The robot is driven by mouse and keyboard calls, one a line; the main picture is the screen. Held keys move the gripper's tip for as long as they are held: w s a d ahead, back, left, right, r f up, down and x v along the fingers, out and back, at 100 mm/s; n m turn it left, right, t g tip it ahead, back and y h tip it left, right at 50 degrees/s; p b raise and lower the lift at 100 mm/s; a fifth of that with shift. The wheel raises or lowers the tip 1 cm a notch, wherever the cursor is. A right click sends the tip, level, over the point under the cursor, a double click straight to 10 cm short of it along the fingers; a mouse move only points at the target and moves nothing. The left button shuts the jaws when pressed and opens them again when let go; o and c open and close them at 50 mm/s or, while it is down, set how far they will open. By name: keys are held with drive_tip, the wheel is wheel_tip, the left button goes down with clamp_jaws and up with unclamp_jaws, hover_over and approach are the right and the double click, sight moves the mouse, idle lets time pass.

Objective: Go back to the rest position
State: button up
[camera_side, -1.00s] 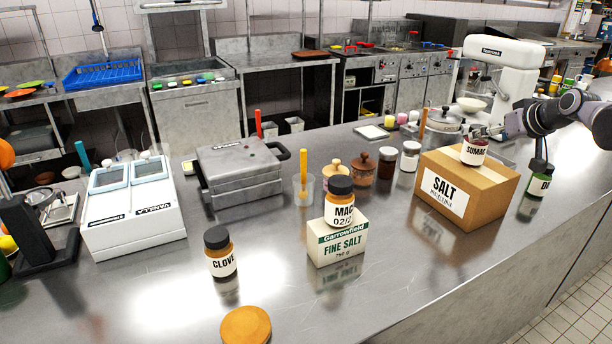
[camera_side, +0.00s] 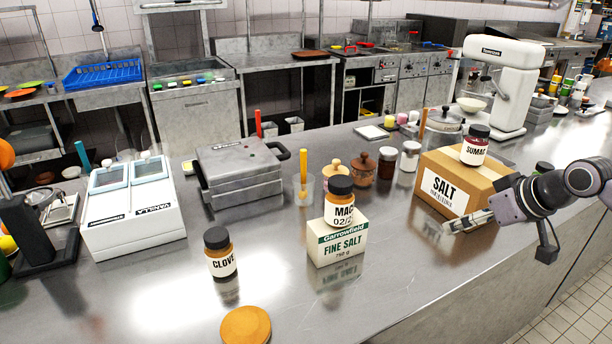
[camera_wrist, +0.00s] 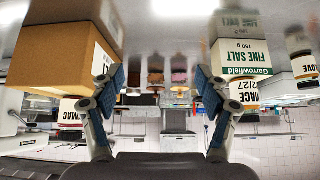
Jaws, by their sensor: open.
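My gripper (camera_side: 452,225) is at the right of the counter in the side view, low in front of the salt carton (camera_side: 478,189). In the wrist view its two blue-padded fingers (camera_wrist: 160,92) are spread apart with nothing between them. The wrist view is upside down. The sumac jar (camera_side: 474,146) stands upright on the carton, apart from my gripper. The mace jar (camera_side: 339,203) stands on the white fine salt box (camera_side: 338,241). The clove jar (camera_side: 220,254) stands on the counter to the left.
The steel counter (camera_side: 290,290) is clear between the fine salt box and my gripper. Behind are a grey press (camera_side: 240,176), small lidded jars (camera_side: 387,166) and a white mixer (camera_side: 500,85). A white two-lidded unit (camera_side: 132,210) stands left. An orange disc (camera_side: 246,325) lies at the front.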

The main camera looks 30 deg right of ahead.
drive_tip(key=shift+n+g, duration=0.4)
drive_tip(key=s+a+f, duration=0.3)
drive_tip(key=shift+s+f, duration=0.15)
drive_tip(key=shift+f, duration=0.1)
